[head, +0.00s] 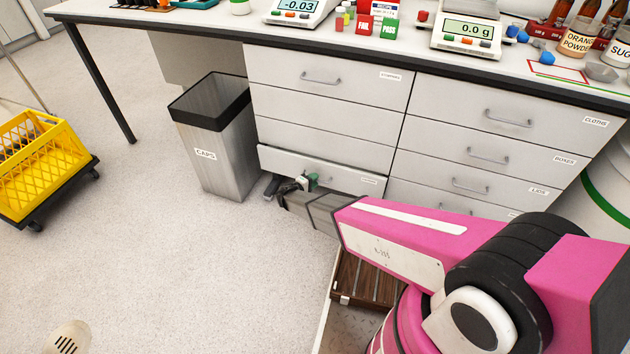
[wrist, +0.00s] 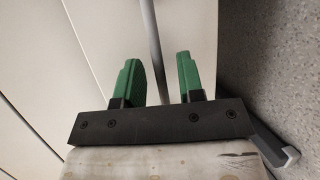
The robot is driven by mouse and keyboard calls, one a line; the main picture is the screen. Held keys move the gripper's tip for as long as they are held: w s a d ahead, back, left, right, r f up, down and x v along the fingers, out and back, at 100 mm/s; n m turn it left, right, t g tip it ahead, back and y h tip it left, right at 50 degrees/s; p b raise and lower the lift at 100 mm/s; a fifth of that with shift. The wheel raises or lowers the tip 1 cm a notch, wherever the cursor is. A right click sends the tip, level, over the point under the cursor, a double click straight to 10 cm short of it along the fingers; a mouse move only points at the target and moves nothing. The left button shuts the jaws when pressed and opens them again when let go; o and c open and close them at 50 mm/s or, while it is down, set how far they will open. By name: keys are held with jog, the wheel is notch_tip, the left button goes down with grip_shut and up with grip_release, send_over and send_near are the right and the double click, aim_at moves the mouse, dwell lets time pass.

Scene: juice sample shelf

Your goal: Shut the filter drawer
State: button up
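The bottom drawer of the left column (head: 285,160) stands a little out from the cabinet front. Its label is too small to read, so I cannot tell for sure that it is the filter drawer. My gripper (head: 308,182) is at this drawer's front, and my arm hides part of it. In the wrist view my gripper (wrist: 162,78) has its two green fingers apart. A grey handle bar (wrist: 152,45) runs between them, closer to the left finger. I cannot tell whether it touches either finger.
A grey bin (head: 218,155) labelled CAPS stands just left of the drawers. A yellow crate (head: 45,160) on a wheeled base is at the far left. The bench (head: 200,22) above carries scales and jars.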

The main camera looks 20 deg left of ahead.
jog(key=shift+w+d+f, duration=0.1)
jog(key=shift+w+d, duration=0.15)
jog(key=shift+w, duration=0.2)
grip_shut()
jog(key=shift+w+d, duration=0.1)
jog(key=shift+w, duration=1.4)
grip_release()
jog(key=shift+w, duration=0.1)
